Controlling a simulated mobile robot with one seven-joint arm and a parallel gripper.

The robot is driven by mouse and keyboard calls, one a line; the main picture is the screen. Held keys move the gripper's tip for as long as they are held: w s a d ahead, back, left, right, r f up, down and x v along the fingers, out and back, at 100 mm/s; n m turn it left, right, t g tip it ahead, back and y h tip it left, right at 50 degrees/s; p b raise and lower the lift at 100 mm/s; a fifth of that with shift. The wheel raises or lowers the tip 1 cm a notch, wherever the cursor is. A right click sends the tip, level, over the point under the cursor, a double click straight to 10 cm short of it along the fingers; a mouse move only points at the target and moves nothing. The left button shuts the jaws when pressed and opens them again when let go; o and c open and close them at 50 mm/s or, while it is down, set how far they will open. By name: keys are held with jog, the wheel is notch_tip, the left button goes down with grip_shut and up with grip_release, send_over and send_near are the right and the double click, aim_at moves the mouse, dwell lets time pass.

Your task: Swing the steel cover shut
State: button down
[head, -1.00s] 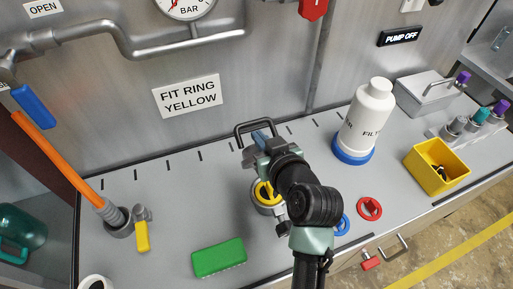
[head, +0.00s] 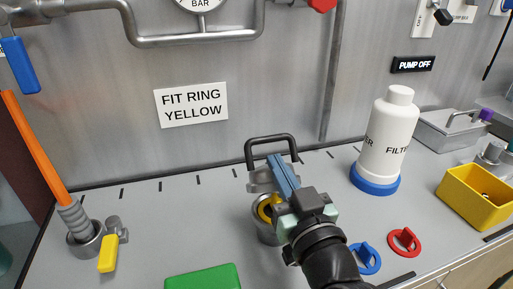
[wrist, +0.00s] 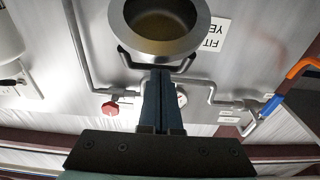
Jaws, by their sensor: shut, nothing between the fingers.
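The steel cover (head: 260,182) stands raised at the back of a round steel housing (head: 264,232), its dark loop handle (head: 270,138) up towards the wall. A yellow ring (head: 265,207) shows inside the housing, partly hidden by my gripper. My gripper (head: 276,159) is shut and empty, its blue fingers in front of the cover and reaching up to the handle. In the wrist view the fingertips (wrist: 161,75) overlap the handle, below a round steel rim (wrist: 118,18). I cannot tell whether they touch.
A white filter jug (head: 387,140) on a blue base stands right of the cover. Blue (head: 365,259) and red (head: 404,243) rings lie in front of it. A green block (head: 203,278) lies front left.

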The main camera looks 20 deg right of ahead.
jog(key=shift+s+f+t+b, duration=0.45)
jog(key=shift+f+b, duration=0.2)
jog(key=shift+b, duration=1.25)
jog(key=shift+s+f+t+b, duration=0.3)
jog(key=shift+f+t+b, duration=0.25)
jog(key=shift+b, duration=1.4)
jog(key=shift+s+f+t+b, duration=0.4)
jog(key=shift+f+b, duration=0.3)
jog(key=shift+b, duration=1.2)
jog(key=shift+s+f+t+b, duration=0.1)
jog(key=shift+s+t+b, duration=0.15)
jog(key=shift+b, duration=0.95)
jog(key=shift+t+b, duration=0.25)
jog(key=shift+b, duration=0.1)
jog(key=shift+s, duration=0.15)
